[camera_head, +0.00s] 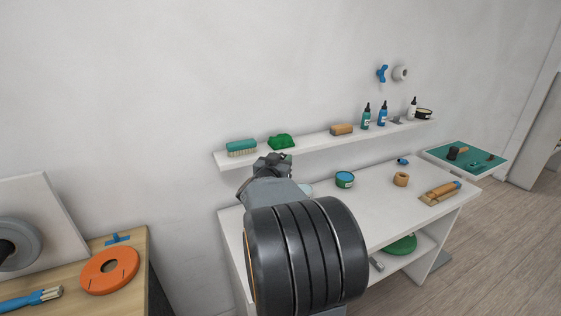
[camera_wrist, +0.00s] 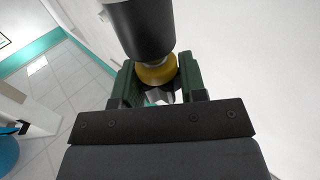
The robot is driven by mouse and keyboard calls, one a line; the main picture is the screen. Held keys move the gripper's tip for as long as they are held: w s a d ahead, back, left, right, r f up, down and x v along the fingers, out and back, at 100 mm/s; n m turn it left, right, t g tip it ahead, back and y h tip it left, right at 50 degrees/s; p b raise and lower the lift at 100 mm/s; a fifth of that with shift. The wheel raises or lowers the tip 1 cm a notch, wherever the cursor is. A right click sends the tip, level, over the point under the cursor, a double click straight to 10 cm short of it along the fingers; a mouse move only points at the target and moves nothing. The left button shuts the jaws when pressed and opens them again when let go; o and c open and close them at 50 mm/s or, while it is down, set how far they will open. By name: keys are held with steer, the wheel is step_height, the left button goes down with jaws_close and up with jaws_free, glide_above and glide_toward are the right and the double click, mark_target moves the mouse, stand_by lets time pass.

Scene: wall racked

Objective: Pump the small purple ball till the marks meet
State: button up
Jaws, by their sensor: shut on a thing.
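My gripper (camera_wrist: 158,78) shows in the wrist view with its two green fingers on either side of a yellow rounded piece (camera_wrist: 156,73). A dark grey cylinder (camera_wrist: 140,28) joins that piece and runs out of the top of the view. The fingers are shut on the yellow piece. In the head view my gripper (camera_head: 272,165) is up near the wall shelf, partly hidden by my arm, and what it holds cannot be made out there. I see no purple ball, pump or marks in either view.
A wall shelf (camera_head: 320,143) carries a brush (camera_head: 241,147), a green lump (camera_head: 282,141), a wooden block and bottles. An orange disc (camera_head: 110,270) lies on the left table. Floor is clear at right.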

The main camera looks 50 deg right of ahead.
steer(key=shift+r, duration=0.2)
step_height(320, 180, up, 7)
steer(key=p, duration=0.6)
stand_by(0.6)
